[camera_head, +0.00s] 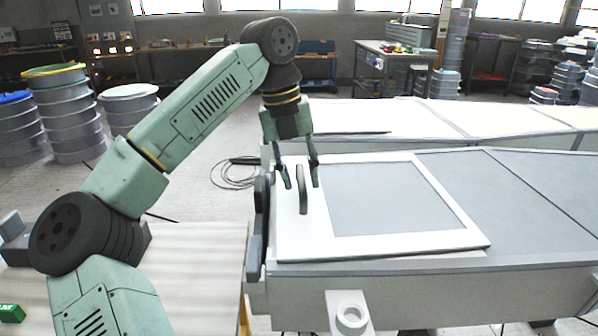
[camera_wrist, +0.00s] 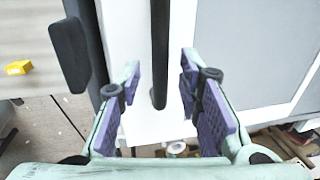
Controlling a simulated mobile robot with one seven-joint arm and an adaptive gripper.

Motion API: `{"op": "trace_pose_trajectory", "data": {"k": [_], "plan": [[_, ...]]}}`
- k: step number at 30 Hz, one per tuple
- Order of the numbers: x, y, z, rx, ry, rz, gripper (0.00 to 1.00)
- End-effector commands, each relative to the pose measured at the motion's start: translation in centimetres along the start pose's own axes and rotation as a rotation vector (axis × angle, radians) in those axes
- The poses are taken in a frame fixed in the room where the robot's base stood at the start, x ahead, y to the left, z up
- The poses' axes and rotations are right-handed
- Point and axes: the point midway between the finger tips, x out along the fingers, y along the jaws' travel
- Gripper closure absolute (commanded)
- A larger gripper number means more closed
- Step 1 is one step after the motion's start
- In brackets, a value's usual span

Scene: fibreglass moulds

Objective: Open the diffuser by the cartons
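The diffuser panel (camera_head: 455,240) has a white frame around a grey middle and lies flat on top of a long grey housing. It also shows in the wrist view (camera_wrist: 135,40). My gripper (camera_head: 301,180) is open, pointing down over the handle. In the wrist view its two purple-padded fingers (camera_wrist: 160,75) are on either side of the bar, with gaps on both sides. Whether the tips reach below the handle's top is unclear.
Brown carton-like items (camera_wrist: 300,142) lie at the wrist view's lower right. A dark upright piece (camera_head: 257,225) stands along the housing's left end. A light table (camera_head: 200,270) is at front left. Stacked round tubs (camera_head: 70,120) stand at far left. A second long unit (camera_head: 400,118) lies behind.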

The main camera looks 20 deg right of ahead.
Motion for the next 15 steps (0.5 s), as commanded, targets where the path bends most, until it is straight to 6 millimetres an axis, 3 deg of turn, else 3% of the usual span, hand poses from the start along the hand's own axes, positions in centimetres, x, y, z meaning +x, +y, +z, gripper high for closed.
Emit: {"op": "trace_pose_trajectory", "data": {"k": [13, 15], "plan": [[-0.03, 0.0, 0.0, 0.0, 0.0, 0.0, 1.0], [-0.04, -0.01, 0.0, 0.0, 0.0, 0.0, 1.0]]}}
